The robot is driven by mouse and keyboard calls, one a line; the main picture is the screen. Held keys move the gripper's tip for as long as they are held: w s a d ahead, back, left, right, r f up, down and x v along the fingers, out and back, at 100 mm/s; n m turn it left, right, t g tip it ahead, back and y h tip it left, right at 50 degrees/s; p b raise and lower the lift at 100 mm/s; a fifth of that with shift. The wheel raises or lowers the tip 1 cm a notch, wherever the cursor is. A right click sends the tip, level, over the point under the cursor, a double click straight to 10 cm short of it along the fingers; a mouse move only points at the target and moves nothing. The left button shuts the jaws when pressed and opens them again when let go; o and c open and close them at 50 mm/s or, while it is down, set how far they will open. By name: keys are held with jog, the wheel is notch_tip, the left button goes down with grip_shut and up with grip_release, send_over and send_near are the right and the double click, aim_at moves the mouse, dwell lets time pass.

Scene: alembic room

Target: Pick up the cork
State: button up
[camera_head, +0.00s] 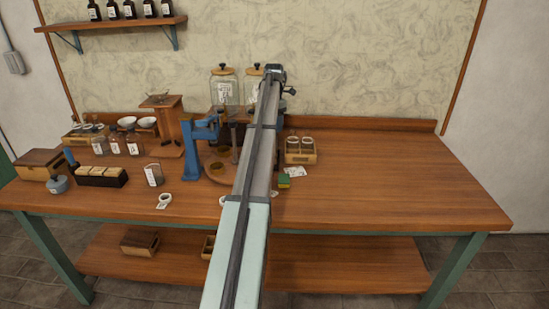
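I cannot make out a separate cork with certainty. Two large glass jars at the back have tan, cork-coloured lids with dark knobs: the left jar (224,90) is in clear view and the right jar (252,86) is partly behind my arm. My arm runs up the middle of the picture. My gripper (288,90) is at its far end, by the right jar's upper right side. Its fingers are too small and hidden to tell whether they are open or hold anything. My arm hides part of the table's middle.
A blue press (199,145) stands left of my arm. Small bottles (133,144), a wooden stand (166,117) and a dark-fronted box (97,176) fill the left. A wooden holder (300,158) and a green-yellow block (284,181) lie right. The table's right side (400,180) is clear.

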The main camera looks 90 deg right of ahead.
notch_tip(320, 180, down, 8)
jog(key=shift+r, duration=0.1)
jog(key=shift+s+a+f, duration=0.1)
jog(key=shift+f, duration=1.25)
jog(key=shift+s+a+f, duration=0.1)
jog(key=shift+f, duration=1.2)
jog(key=shift+c, duration=0.5)
grip_shut()
